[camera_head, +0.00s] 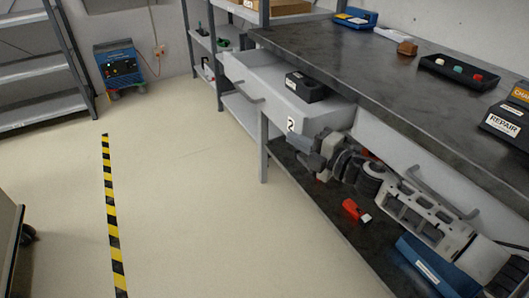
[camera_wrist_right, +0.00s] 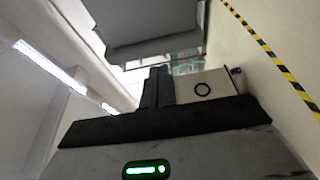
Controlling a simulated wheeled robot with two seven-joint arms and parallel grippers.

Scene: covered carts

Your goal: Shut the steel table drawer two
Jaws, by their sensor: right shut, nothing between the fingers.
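Steel table drawer two (camera_head: 268,98) stands pulled out from under the dark worktop (camera_head: 350,70), on the left part of the table in the head view. It has a pale front with a grey bar handle (camera_head: 249,92) and a "2" label (camera_head: 291,124). A black box (camera_head: 305,87) lies inside it. My right gripper (camera_head: 303,152) is shut and empty, just below and right of the drawer's near front corner; I cannot tell whether it touches. In the right wrist view its shut fingers (camera_wrist_right: 158,88) show below a grey panel (camera_wrist_right: 155,30). My left gripper is not in view.
Another drawer with a handle (camera_head: 440,195) lies behind my right arm. A table leg (camera_head: 264,147) stands below drawer two. The lower shelf holds a red object (camera_head: 355,210) and a blue box (camera_head: 435,270). The floor left of the table is clear up to striped tape (camera_head: 112,215).

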